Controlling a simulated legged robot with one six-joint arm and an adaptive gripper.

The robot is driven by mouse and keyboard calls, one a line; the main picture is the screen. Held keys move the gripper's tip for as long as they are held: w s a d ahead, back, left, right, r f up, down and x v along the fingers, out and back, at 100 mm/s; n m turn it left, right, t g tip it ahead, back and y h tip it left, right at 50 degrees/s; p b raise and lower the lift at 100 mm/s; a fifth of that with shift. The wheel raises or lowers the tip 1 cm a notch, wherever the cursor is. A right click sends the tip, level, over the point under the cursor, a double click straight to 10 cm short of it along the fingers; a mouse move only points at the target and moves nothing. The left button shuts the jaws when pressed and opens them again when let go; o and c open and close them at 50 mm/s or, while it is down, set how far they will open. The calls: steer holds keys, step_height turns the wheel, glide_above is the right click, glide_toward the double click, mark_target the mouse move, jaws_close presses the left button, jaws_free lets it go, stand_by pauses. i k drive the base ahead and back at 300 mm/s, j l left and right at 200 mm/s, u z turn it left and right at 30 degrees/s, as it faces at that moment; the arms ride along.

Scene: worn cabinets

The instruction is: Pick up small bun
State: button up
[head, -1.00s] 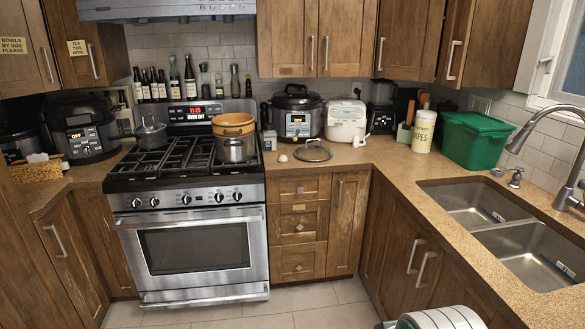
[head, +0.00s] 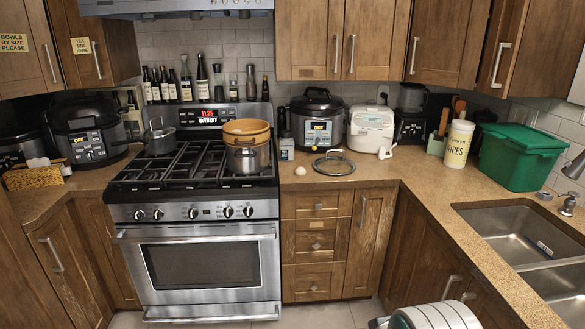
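A small, pale, round thing that looks like the small bun (head: 300,170) sits on the counter right of the stove. It lies just left of a glass pot lid (head: 334,164) and in front of the dark multicooker. Nothing covers it. My gripper is not in view. Only a white, rounded part of my own arm shows at the bottom edge, right of centre, far from the bun.
A steel pot with a tan pot on it (head: 247,150) stands on the stove (head: 199,215), left of the bun. A multicooker (head: 318,125) and a white rice cooker (head: 372,130) stand behind. Counter (head: 405,178) to the right is clear up to the sink (head: 505,235).

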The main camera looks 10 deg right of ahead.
mark_target(299, 171)
steer(key=i+l+u, duration=0.15)
steer(key=i, duration=0.45)
steer(key=i+l+u, duration=0.2)
steer(key=i+l, duration=0.15)
steer(key=i, duration=0.25)
steer(key=i+l+u, duration=0.15)
steer(key=i+l, duration=0.2)
steer(key=i, duration=0.25)
steer(key=i+l+u, duration=0.2)
steer(key=i+l, duration=0.25)
steer(key=i, duration=0.1)
